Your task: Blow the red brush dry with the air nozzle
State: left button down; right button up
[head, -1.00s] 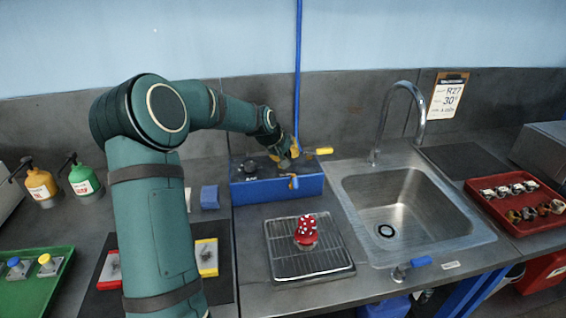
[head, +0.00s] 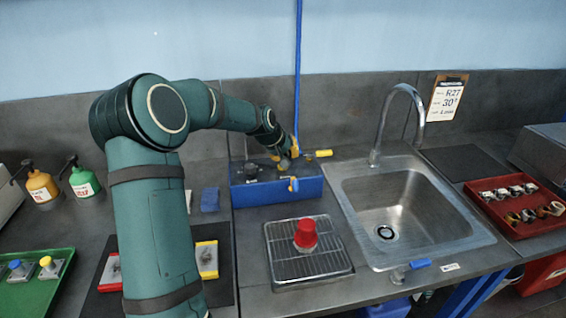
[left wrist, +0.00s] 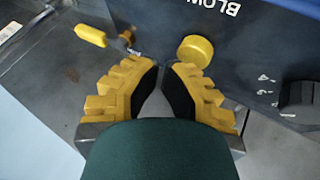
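The red brush (head: 305,235), a small red cone-like piece with a darker rim, stands upright on the ribbed metal drain tray (head: 325,268) in the head view. Its surface is plain red without white spots. The blue blower box (head: 255,192) is behind it, with an orange nozzle-like fitting (head: 294,184) on its front. My left gripper (head: 287,157) is over the box's back edge. In the left wrist view my left gripper (left wrist: 160,68) has its fingertips together, holding nothing, close to a round yellow button (left wrist: 195,51); I cannot tell whether they touch. My right gripper is out of view.
A sink (head: 405,215) with a tall faucet is to the right, and a red tray (head: 490,212) of small parts lies beyond it. A blue hose (head: 298,70) runs up the wall.

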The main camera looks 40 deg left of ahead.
pick_arm(q)
jog(key=shift+r, duration=0.35)
jog(key=shift+r, duration=0.1)
jog(key=shift+r+p, duration=1.75)
jog(key=shift+r, duration=0.7)
